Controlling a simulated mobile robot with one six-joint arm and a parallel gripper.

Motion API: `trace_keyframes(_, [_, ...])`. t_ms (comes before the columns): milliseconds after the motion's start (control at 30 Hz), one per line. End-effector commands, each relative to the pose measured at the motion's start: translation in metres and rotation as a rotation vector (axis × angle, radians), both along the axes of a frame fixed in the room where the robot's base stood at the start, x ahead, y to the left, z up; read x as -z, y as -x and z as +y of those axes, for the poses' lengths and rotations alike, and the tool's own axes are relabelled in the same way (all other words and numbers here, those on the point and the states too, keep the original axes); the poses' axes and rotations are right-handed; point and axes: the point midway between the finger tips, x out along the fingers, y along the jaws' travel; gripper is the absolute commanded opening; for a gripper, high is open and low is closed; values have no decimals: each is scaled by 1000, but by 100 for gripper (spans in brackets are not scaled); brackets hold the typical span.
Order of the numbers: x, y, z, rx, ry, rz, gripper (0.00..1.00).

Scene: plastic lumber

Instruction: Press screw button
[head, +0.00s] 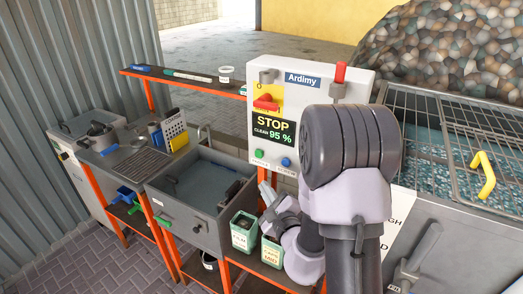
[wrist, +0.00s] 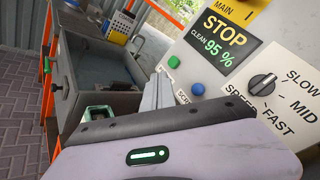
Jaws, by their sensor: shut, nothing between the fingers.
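The white control panel labelled Ardimy (head: 312,75) carries a green button (head: 259,153) and a blue button (head: 286,162). In the wrist view, the blue button (wrist: 197,89) sits below and right of the green button (wrist: 174,62). A partly hidden label beginning "SCR" is by the blue button. My gripper (head: 268,192) is shut and empty, below the buttons in the head view. In the wrist view, my gripper (wrist: 160,82) points up just left of the blue button; contact cannot be told. The display (head: 273,131) reads STOP, CLEAN 95 %.
A speed dial (wrist: 262,83) is right of the buttons. A red switch (head: 267,102) on yellow and a red-topped lever (head: 340,73) are higher on the panel. A sink (head: 190,205) is left; green-and-white containers (head: 243,231) stand below my gripper. A mesh-covered bin (head: 450,130) is right.

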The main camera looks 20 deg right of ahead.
Motion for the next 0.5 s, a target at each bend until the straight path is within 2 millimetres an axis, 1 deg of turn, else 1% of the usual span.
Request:
trace_keyframes(33, [2,1,-6,21,3,5,0])
trace_keyframes(100, [4,2,-10,36,6,9,0])
trace_keyframes(400, [4,2,-10,37,7,8,0])
trace_keyframes(500, [3,-2,-15,38,6,7,0])
